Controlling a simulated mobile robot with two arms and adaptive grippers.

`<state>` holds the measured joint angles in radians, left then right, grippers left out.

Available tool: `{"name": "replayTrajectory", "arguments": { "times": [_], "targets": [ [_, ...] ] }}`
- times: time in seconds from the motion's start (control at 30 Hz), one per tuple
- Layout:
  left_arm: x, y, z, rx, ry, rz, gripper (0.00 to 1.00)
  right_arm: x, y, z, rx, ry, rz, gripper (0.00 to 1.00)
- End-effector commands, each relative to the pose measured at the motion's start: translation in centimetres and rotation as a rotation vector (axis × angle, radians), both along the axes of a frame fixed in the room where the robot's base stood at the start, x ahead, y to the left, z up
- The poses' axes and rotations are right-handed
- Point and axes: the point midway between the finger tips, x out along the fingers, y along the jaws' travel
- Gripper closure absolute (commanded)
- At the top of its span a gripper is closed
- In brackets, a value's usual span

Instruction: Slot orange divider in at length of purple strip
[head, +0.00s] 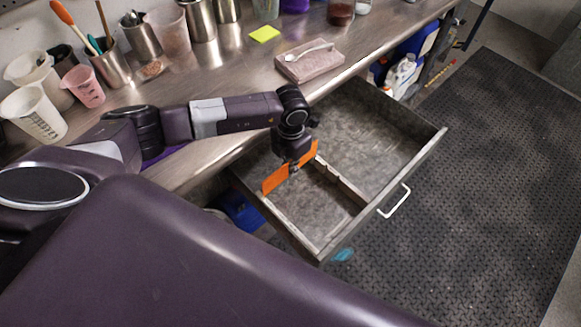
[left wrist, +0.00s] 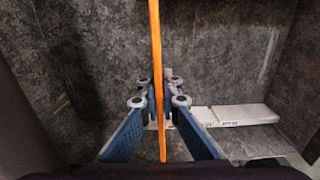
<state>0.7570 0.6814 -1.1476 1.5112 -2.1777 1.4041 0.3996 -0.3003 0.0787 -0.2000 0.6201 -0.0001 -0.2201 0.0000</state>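The orange divider (head: 290,168) is a thin flat panel held upright over the open drawer. My left gripper (head: 294,169) is shut on it; in the left wrist view the divider (left wrist: 156,60) shows edge-on between the two blue fingers (left wrist: 159,105). The grey drawer (head: 385,150) is pulled out below. A pale cross-piece (head: 341,186) lies inside it, and a pale strip with small dark marks shows in the left wrist view (left wrist: 240,115). A purple flat piece (head: 160,158), perhaps the strip, lies on the bench, partly hidden by my arm. My right gripper is not in view.
The metal bench (head: 225,65) carries cups, metal canisters (head: 200,18), a yellow pad (head: 265,34) and a pinkish block (head: 309,64) with a white spoon-like tool. The drawer has a white handle (head: 395,202).

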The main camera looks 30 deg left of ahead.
Motion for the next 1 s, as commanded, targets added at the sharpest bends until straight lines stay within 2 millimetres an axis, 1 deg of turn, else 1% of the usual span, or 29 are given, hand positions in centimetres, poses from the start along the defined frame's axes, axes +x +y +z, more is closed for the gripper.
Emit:
{"name": "replayTrajectory", "arguments": {
  "times": [1.0],
  "targets": [
    [0.0, 0.0, -2.5, 0.000, 0.000, 0.000, 1.00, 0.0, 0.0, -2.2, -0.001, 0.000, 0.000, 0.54]
  ]
}}
